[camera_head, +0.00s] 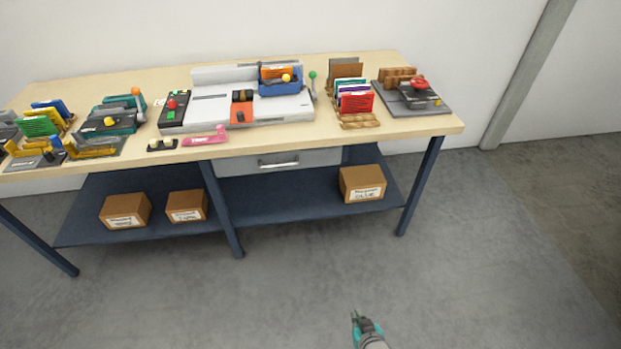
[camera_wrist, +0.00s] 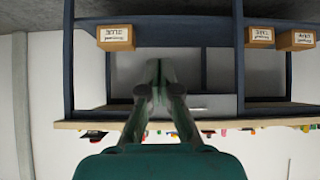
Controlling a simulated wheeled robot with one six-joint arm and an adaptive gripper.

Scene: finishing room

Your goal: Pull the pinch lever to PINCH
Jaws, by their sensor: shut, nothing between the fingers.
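A white machine (camera_head: 212,122) with a blue block (camera_head: 282,88) on it stands at the middle back of the bench. A lever with a green ball knob (camera_head: 313,75) stands upright at its right end. Another lever with an orange knob (camera_head: 136,91) is on a teal device further left. No lever label is readable, so I cannot tell which is the pinch lever. My gripper (camera_head: 354,313) is low in front of the bench, over the floor, far from both levers. It is shut and empty; it also shows in the wrist view (camera_wrist: 159,78).
The wooden bench (camera_head: 385,133) has a drawer (camera_head: 278,162) and a lower shelf with cardboard boxes (camera_head: 362,184). Colourful card racks (camera_head: 355,102) and a grey device with a red knob (camera_head: 419,85) stand right of the machine. The floor in front is clear.

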